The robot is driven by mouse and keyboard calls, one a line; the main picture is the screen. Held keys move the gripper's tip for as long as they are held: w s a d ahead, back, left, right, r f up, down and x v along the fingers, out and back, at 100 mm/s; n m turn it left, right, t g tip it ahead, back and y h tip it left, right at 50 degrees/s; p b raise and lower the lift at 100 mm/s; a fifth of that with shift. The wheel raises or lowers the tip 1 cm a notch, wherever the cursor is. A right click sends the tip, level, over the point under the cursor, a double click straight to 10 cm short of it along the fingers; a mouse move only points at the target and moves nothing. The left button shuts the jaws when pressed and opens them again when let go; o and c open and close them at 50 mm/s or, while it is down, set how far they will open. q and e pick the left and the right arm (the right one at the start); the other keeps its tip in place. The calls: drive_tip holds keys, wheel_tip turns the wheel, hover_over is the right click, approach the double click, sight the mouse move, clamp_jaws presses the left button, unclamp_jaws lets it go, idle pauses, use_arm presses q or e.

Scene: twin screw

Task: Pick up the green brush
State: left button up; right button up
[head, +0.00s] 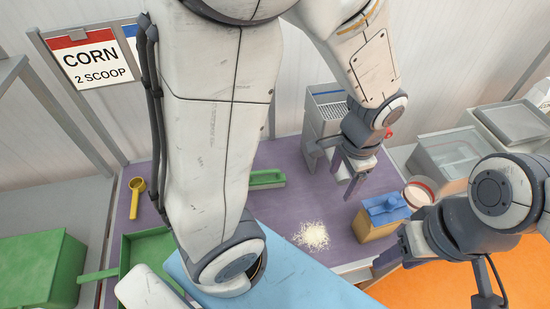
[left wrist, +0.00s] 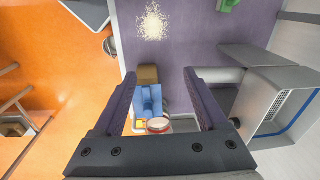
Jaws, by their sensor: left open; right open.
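The green brush (head: 267,179) lies on the purple surface in the head view, its left part hidden behind my arm. A green piece (left wrist: 228,5), probably its end, shows at the top edge of the left wrist view. My left gripper (head: 348,178) is open and empty above the purple surface, to the right of the brush and apart from it. In the left wrist view its two fingers (left wrist: 160,75) stand wide apart. My right gripper (head: 388,257) is at the lower right in the head view, open, beside a blue-topped tan container and far from the brush.
A pale heap of grains (head: 312,236) lies on the purple surface (head: 290,212). The blue-topped container (head: 383,214) stands to its right. A green dustpan (head: 150,252) and yellow scoop (head: 136,195) are at left. A grey machine (head: 324,118) stands at the back.

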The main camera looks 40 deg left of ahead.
use_arm(q)
drive_tip(key=w+a+f+p, duration=0.3)
drive_tip(key=w+a, duration=0.4)
drive_tip(key=a, duration=0.1)
drive_tip(key=m+p, duration=0.2)
drive_tip(key=p, duration=0.6)
approach(264, 179)
drive_tip(key=shift+w+a+r+g, duration=0.1)
drive_tip(key=shift+w+a+g, duration=0.1)
drive_tip(key=shift+a+g, duration=0.1)
use_arm(e)
wheel_tip(264, 179, up, 12)
use_arm(q)
drive_tip(key=shift+f+b, duration=0.4)
wheel_tip(264, 179, down, 10)
drive_tip(key=b, duration=1)
drive_tip(key=shift+d, duration=0.1)
use_arm(e)
wheel_tip(264, 179, down, 10)
use_arm(q)
drive_tip(key=shift+r, duration=0.1)
use_arm(e)
drive_tip(key=shift+r, duration=0.15)
use_arm(q)
clamp_jaws()
